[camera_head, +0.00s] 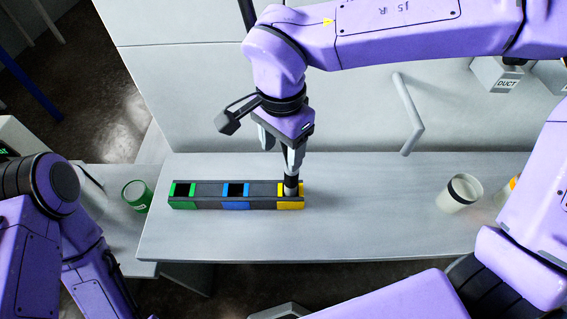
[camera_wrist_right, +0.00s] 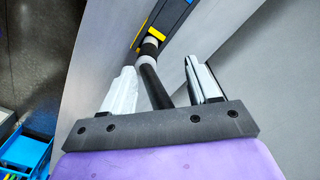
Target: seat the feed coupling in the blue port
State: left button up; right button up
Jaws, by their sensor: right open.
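A dark three-port block (camera_head: 210,204) lies on the bench, with green, blue and yellow ports from left to right. The blue port (camera_head: 236,205) shows an empty dark opening. The feed coupling (camera_head: 291,183), dark with a pale collar, stands at the yellow port (camera_head: 290,205). In the right wrist view the coupling (camera_wrist_right: 149,62) meets the block beside yellow edging; how deep it sits is hidden. My right gripper (camera_head: 291,166) is above the yellow port, around the coupling's upper part. In the right wrist view its fingers (camera_wrist_right: 160,70) are apart, with the dark stem between them. My left gripper is out of view.
A green can (camera_head: 137,196) stands left of the block, near my left arm. A cream cup (camera_head: 460,193) stands on the right of the bench (camera_head: 360,215). A grey handle (camera_head: 409,115) sticks out of the back panel. The bench between block and cup is clear.

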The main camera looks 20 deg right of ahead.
aim_at(291, 178)
jog(key=f, duration=0.3)
jog(key=d+f+p, duration=0.1)
jog(key=f, duration=0.1)
jog(key=s+f, duration=0.1)
jog(key=f, duration=0.2)
jog(key=shift+d+f, duration=0.3)
jog(key=shift+f, duration=0.05)
jog(key=shift+s, duration=0.35)
jog(key=shift+s+r, duration=0.1)
jog(key=shift+c, duration=0.9)
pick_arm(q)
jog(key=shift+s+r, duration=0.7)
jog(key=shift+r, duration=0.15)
pick_arm(e)
grip_shut()
